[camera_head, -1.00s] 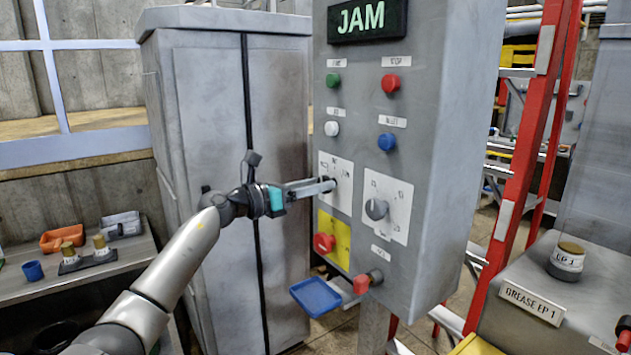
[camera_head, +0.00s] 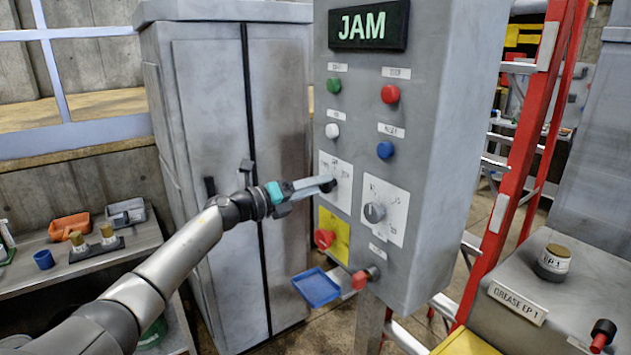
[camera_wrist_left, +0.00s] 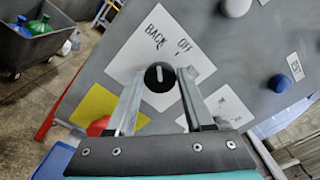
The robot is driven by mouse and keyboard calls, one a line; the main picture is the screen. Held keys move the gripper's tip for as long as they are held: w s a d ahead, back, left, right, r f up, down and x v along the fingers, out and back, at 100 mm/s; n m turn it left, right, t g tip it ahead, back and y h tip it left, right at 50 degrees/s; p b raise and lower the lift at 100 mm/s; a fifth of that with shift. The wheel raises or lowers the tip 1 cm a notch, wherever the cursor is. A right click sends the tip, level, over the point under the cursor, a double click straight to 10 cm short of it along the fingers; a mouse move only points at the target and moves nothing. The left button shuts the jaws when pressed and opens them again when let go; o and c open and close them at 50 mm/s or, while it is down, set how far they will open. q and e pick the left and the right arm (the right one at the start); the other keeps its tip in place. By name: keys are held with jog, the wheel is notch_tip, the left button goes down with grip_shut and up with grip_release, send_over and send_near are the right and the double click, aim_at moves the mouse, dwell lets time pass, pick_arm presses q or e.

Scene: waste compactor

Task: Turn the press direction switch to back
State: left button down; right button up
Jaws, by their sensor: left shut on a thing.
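The press direction switch is a black round knob (camera_wrist_left: 160,76) on a white plate (camera_wrist_left: 140,55) marked BACK and OFF. In the left wrist view its white line runs nearly upright, with the word BACK above it. My left gripper (camera_wrist_left: 160,80) has a finger on each side of the knob and is shut on it. In the head view the left gripper (camera_head: 326,185) reaches the white plate (camera_head: 338,170) from the left and partly hides the knob. My right gripper is not in view.
A second grey knob (camera_head: 374,212) sits right of the switch. A red knob on a yellow plate (camera_head: 336,234) is below it. A blue tray (camera_head: 316,287) juts out under the panel. A grey cabinet (camera_head: 205,130) stands behind my left arm, and a red ladder (camera_head: 525,150) at right.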

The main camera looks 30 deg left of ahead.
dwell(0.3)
pick_arm(q)
jog(key=shift+c, duration=1.5)
grip_release()
jog(key=b+v, duration=0.2)
jog(key=v, duration=1.3)
jog(key=shift+s, duration=0.15)
jog(key=shift+f, duration=0.1)
